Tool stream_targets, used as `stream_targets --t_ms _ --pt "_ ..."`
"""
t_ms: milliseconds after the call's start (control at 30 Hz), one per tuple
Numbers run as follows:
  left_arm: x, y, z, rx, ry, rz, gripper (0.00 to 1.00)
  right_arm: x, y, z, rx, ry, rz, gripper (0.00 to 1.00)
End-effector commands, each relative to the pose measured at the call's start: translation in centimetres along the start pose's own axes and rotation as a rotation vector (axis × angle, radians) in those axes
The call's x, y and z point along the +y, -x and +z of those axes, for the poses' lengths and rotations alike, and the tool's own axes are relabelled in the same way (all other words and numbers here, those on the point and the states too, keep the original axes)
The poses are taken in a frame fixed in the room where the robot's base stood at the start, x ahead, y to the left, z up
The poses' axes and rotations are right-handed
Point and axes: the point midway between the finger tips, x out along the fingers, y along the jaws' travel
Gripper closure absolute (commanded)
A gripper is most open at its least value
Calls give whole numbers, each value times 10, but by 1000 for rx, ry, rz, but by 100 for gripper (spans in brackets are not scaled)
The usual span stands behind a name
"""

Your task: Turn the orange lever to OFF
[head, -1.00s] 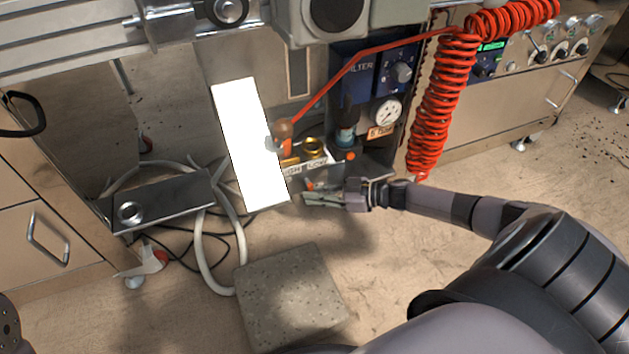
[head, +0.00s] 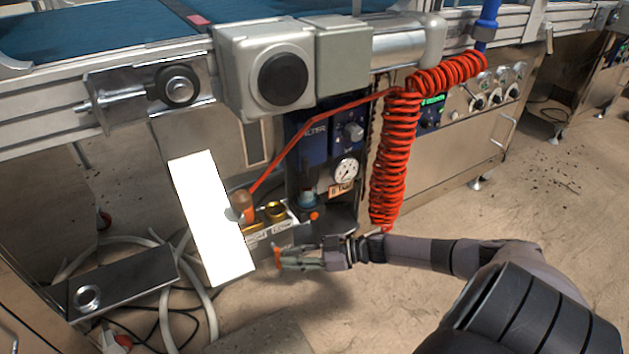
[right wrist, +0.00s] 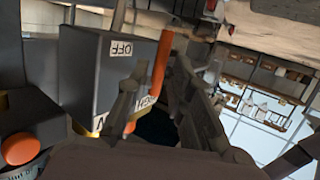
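The orange lever (right wrist: 162,62) shows in the right wrist view as a narrow bar beside a dark box (right wrist: 85,70). A white label reading OFF (right wrist: 121,48) is on the box near the lever's upper end. My right gripper (right wrist: 160,100) is open, with one finger on each side of the lever in the picture; I cannot tell whether either touches it. In the head view my right gripper (head: 290,258) is low in front of the labelled valve area (head: 268,232), where the lever is small and hard to make out. My left gripper is not in view.
A bright white panel (head: 210,220) stands left of the valve area. A red coiled hose (head: 395,155) hangs to the right, near my forearm. A gauge (head: 346,170) and filter unit are behind. A grey conveyor motor box (head: 278,75) overhangs above. Open floor lies in front.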

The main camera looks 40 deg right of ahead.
Motion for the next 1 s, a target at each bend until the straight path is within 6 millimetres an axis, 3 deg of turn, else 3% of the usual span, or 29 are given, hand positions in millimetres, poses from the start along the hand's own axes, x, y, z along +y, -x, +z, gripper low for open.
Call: stream_targets --t_ms 200,400,600,1000 --pt "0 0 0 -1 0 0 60 0 50 1 -6 0 -1 79" --pt "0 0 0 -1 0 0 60 0 81 2 -4 -1 0 79" --pt "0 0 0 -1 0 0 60 0 92 0 0 1 -1 79" --pt "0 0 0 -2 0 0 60 0 92 0 0 1 0 79"
